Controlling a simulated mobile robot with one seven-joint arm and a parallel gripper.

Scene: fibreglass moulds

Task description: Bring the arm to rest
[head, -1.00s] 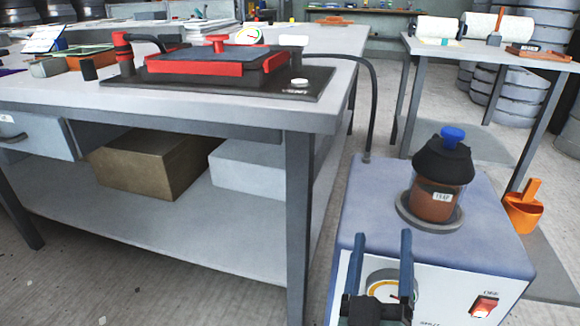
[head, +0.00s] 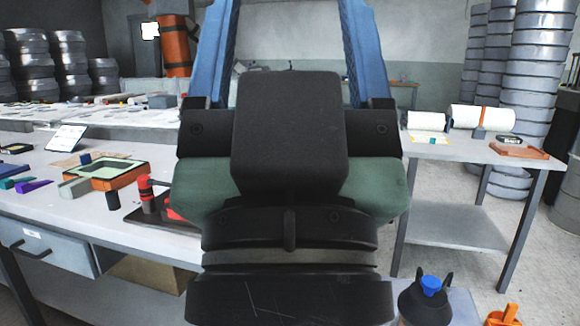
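My gripper (head: 291,25) is raised upright close in front of the head camera and fills the middle of the view. Its two blue fingers stand wide apart and run out of the top of the picture, so their tips are cut off. Only the background room shows between the visible parts of the fingers. The black gripper body and wrist hide much of the workbench (head: 120,230) and the red-and-black mould on it.
On the bench's left are an orange-framed mould (head: 107,175), a tablet (head: 66,138) and small wedges. A dark pot with a blue cap (head: 431,286) stands low at the right, by an orange scoop (head: 503,316). A side table (head: 455,150) holds white rolls.

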